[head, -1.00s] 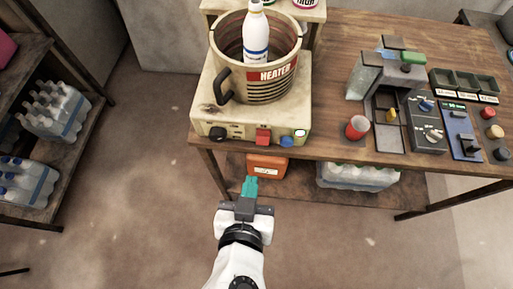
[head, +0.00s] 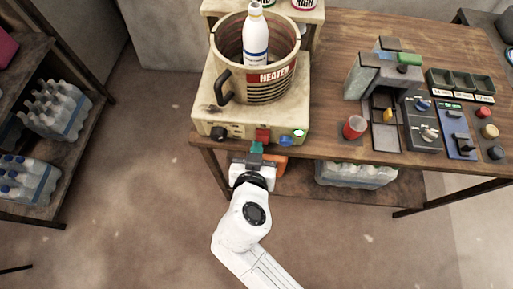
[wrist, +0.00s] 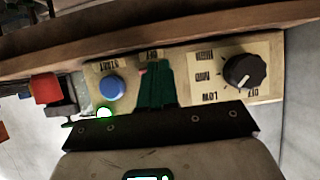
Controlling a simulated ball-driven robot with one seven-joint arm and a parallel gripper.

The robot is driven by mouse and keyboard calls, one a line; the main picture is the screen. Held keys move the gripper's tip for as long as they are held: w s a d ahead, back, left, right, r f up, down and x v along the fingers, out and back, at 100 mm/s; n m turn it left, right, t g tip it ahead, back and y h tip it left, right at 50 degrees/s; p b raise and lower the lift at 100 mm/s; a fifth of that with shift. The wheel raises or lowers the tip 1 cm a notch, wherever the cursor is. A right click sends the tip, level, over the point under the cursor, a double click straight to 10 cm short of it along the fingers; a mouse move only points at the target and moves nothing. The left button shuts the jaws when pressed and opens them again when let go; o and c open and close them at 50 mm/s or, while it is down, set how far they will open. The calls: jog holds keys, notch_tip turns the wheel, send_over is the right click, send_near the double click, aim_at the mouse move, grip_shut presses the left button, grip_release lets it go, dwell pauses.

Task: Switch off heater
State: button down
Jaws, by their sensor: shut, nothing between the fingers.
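The heater (head: 230,98) is a cream box on the table's left end with a ribbed pot (head: 230,45) on top. Its front panel has a black knob (head: 218,133), a red button (head: 263,135), a blue button (head: 286,141) and a lit green-white lamp (head: 299,133). My gripper (head: 256,148) is shut and empty, its teal fingertips just in front of the red button. In the wrist view my gripper (wrist: 152,75) hides nearly all of that button, between the blue button (wrist: 111,88) and the knob (wrist: 244,71). I cannot tell whether they touch.
A white bottle (head: 256,38) stands in the pot. A red cup (head: 354,127) and a device with switches (head: 423,125) stand to the right on the table. An orange container (head: 273,163) and bottles (head: 355,174) are on the lower shelf. The floor in front is clear.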

jog(key=shift+w+f+t+b, duration=0.2)
jog(key=shift+t+b, duration=0.2)
jog(key=shift+b, duration=0.8)
jog(key=shift+r, duration=0.1)
jog(key=shift+r+p, duration=0.5)
jog(key=shift+r, duration=0.2)
